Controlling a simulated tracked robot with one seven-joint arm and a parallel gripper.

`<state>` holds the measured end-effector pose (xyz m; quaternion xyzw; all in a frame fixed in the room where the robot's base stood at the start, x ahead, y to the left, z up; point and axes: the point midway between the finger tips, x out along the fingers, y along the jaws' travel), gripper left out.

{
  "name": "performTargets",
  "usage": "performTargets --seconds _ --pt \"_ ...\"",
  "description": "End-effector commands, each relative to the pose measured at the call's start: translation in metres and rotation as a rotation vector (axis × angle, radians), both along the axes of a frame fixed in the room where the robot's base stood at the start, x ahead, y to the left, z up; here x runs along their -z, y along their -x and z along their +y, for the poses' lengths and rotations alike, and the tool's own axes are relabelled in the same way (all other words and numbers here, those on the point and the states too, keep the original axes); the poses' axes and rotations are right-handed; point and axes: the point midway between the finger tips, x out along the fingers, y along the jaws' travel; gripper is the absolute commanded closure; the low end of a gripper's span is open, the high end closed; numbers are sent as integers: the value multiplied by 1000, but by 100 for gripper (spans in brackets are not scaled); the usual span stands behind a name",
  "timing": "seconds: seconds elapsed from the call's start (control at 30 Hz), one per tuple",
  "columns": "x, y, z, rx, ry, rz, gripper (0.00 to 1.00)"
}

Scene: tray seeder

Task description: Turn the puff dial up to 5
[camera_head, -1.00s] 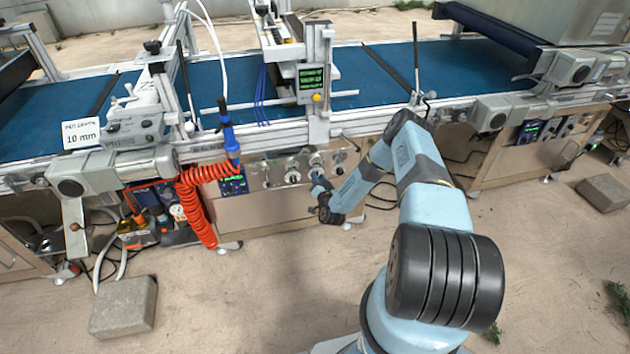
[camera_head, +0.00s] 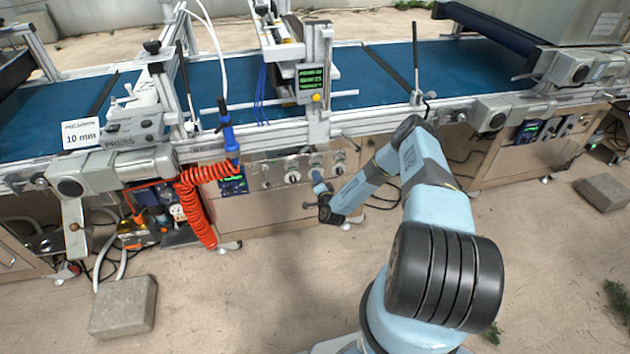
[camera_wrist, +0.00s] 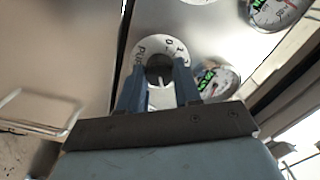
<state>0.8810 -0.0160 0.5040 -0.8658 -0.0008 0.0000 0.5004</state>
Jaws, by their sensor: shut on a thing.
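The puff dial has a white ring (camera_wrist: 150,46) marked PUFF, with a 0 and a 1 readable near its upper right edge; its other numbers are hidden or too small. Its dark round knob (camera_wrist: 159,66) sits between the two blue-grey fingers of my gripper (camera_wrist: 160,84), which is shut on it. A light pointer line shows on the knob, pointing toward the bottom of the wrist view. I cannot read its exact setting.
The metal control panel (camera_head: 275,208) carries other knobs and a small screen (camera_head: 232,184). A round gauge (camera_wrist: 217,84) sits close beside the right finger. A coiled orange hose (camera_head: 195,205) hangs left of the panel. The floor before the panel is clear.

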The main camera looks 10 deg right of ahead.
Motion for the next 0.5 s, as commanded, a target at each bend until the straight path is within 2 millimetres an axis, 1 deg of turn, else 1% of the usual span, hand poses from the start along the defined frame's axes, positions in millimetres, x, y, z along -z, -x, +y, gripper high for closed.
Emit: performTargets --seconds 0.03,0.3,0.33,0.5 --pt "5 3 -2 2 1 10 97" --pt "5 3 -3 4 2 11 97" --pt "5 3 -3 4 2 11 64" --pt "3 2 -2 3 2 7 48"
